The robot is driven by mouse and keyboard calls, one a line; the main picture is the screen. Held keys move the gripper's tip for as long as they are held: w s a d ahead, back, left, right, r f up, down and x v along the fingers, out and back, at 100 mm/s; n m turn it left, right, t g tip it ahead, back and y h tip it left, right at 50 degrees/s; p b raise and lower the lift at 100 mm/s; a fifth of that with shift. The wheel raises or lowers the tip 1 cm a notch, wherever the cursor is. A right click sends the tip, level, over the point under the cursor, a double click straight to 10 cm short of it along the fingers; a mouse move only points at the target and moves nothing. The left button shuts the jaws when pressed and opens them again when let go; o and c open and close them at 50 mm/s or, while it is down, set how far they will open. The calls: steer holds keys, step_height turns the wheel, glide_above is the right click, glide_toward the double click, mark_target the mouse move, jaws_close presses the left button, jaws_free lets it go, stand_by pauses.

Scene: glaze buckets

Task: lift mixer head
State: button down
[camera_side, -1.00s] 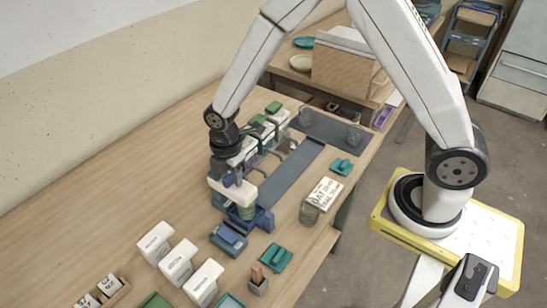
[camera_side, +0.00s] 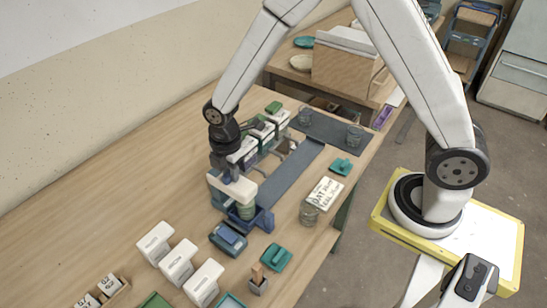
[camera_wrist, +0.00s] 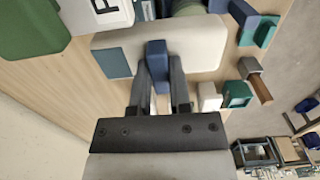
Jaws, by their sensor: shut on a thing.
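The mixer head (camera_side: 236,188) is a pale block in the side view, above a green container (camera_side: 246,211) in a blue stand (camera_side: 264,220). In the wrist view the pale head (camera_wrist: 185,42) lies below my gripper, with a blue upright handle (camera_wrist: 157,62) on it. My gripper (camera_wrist: 159,80) is shut on this handle, one dark finger on each side. In the side view my gripper (camera_side: 230,156) points down at the rear of the head, and the fingertips are hard to make out.
A blue-lidded box (camera_side: 228,239) and white containers (camera_side: 178,262) stand in front. Several lidded buckets (camera_side: 262,130) stand behind. A long dark mat (camera_side: 290,175) lies to the right, with a sign (camera_side: 325,193) and glass jar (camera_side: 309,213) near the table edge. The left of the table is clear.

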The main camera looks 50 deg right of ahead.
steer(key=shift+r, duration=2.5)
steer(key=c, duration=0.6)
jaws_free()
steer(key=shift+c, duration=0.2)
step_height(320, 180, up, 7)
